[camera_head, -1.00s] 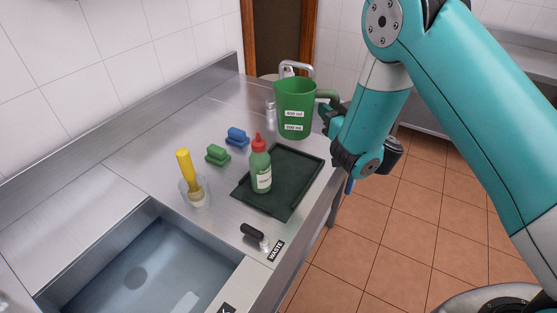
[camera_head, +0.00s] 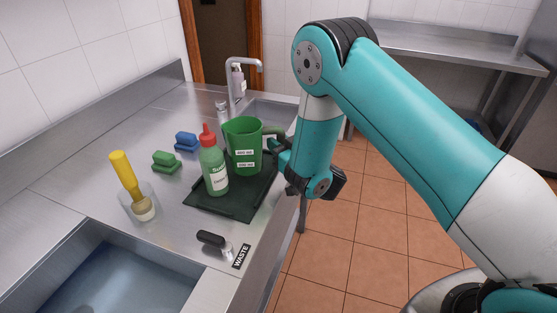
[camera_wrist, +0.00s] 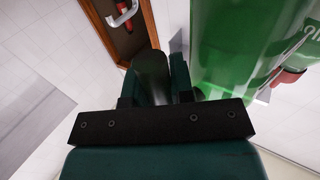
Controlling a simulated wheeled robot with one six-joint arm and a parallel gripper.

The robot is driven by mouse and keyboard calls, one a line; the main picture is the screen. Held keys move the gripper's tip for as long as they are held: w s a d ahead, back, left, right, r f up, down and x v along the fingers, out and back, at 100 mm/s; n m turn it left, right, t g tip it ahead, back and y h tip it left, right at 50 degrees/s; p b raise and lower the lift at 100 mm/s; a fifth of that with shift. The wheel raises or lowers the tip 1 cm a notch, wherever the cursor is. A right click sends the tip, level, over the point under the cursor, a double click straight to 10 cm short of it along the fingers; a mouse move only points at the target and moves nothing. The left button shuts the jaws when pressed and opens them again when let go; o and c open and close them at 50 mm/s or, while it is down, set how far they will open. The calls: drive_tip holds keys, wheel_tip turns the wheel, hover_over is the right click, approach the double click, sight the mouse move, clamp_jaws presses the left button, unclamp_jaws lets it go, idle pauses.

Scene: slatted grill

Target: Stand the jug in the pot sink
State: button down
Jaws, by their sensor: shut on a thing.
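The green jug (camera_head: 245,158), with white volume labels, is upright at the far side of the dark tray in the head view. My gripper (camera_head: 280,147) is shut on its handle from the right. I cannot tell whether its base clears the tray. In the wrist view the jug (camera_wrist: 235,45) fills the upper right, and my gripper's fingers (camera_wrist: 157,82) close around the handle. Two sinks show: a near sink (camera_head: 95,280) with water at lower left, and a far sink (camera_head: 272,112) behind the jug, partly hidden. I cannot tell which is the pot sink.
A red-capped green bottle (camera_head: 214,168) stands on the dark tray (camera_head: 225,208), beside the jug. A tap (camera_head: 232,85) rises by the far sink.

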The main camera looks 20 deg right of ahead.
drive_tip(key=shift+f, duration=1.95)
drive_tip(key=shift+f, duration=0.1)
drive_tip(key=c, duration=1)
unclamp_jaws()
